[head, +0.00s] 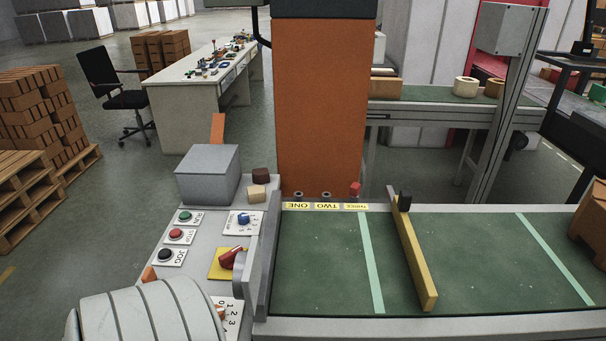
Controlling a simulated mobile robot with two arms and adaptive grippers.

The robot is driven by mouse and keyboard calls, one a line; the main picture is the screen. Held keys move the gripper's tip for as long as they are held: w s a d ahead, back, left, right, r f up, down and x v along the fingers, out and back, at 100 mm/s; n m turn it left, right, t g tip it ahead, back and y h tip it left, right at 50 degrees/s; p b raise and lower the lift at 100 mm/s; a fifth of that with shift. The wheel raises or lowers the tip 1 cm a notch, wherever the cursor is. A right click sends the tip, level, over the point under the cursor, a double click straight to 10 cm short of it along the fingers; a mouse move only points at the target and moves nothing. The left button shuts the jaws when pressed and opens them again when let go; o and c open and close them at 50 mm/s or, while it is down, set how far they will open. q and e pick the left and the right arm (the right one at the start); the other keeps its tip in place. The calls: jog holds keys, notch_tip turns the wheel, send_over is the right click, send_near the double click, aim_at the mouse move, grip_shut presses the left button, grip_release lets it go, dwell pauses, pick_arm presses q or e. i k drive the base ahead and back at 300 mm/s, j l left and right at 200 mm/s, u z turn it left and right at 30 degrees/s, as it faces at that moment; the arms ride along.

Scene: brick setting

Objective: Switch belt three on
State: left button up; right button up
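The green conveyor belt (320,260) runs across the lower right. Along its far rim are yellow labels that appear upside down: ONE (297,206), TWO (327,206) and THREE (356,206). A red piece (355,188) stands behind the THREE label; small dark round fittings stand behind the other two. Left of the belt, a grey control panel (200,261) carries a green RUN button (185,216), a red STOP button (176,235), a black JOG button (166,256), a blue knob (243,218) and a red rotary handle (231,259) on a yellow plate. Neither gripper is in view.
A grey ribbed rounded shape (145,317) covers the panel's near end and partly hides a numbered dial. A yellow bar (415,255) lies across the belt. A grey box (208,174) and an orange column (320,110) stand behind. Pallets of bricks (40,115) are at left.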

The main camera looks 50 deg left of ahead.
aim_at(226, 260)
jog(key=u, duration=2.2)
